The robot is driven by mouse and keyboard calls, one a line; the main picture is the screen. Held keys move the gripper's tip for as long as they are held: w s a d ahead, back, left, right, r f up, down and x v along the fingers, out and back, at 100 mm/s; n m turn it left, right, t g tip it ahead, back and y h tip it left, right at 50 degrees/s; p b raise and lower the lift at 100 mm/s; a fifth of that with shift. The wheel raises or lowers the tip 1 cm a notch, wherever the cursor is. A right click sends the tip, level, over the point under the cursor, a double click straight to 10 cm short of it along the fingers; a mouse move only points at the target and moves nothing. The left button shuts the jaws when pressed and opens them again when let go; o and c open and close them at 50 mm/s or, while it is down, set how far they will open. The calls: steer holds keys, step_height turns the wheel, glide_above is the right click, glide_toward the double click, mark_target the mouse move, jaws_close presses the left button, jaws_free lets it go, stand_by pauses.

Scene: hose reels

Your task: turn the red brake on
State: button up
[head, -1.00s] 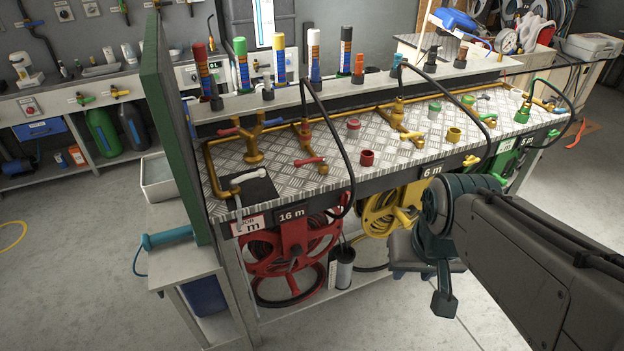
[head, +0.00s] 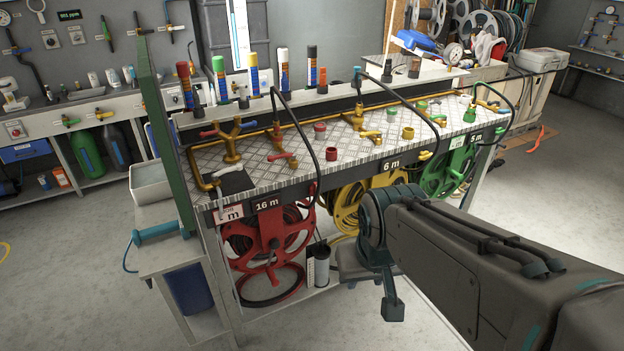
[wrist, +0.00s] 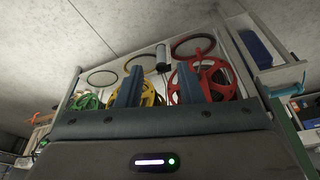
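The red hose reel (head: 240,240) hangs under the bench's left part, below the "16 m" label. It has a red upright bracket and a red rim. No part of it can be clearly told as the brake at this size. In the wrist view the red reel (wrist: 183,90) is beyond the right finger, and the picture looks upside down. My gripper (wrist: 158,84) shows there as two blue-grey fingers set apart, with nothing held between them. In the head view my arm reaches in from the right, its end in front of the bench and right of the red reel.
A yellow reel (head: 338,208) and a green reel (head: 438,177) hang farther right. The bench top (head: 335,150) carries brass pipes, valves and black hoses. A green panel (head: 168,150) and small side table (head: 170,262) stand left. The floor in front is clear.

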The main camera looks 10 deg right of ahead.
steer(key=w+d+f+n+t+h+b, duration=0.1)
steer(key=w+d+f+t+b, duration=0.2)
steer(key=w, duration=0.6)
steer(key=w+d+f+t+b, duration=0.1)
steer(key=w+f+t+b, duration=0.3)
steer(key=w, duration=0.5)
steer(key=n+t+y+b, duration=0.3)
steer(key=t+y+b, duration=0.4)
steer(key=b, duration=0.2)
glide_toward(317, 187)
steer(key=x, duration=0.9)
steer(key=shift+r, duration=0.15)
steer(key=shift+s, duration=0.1)
jaws_close()
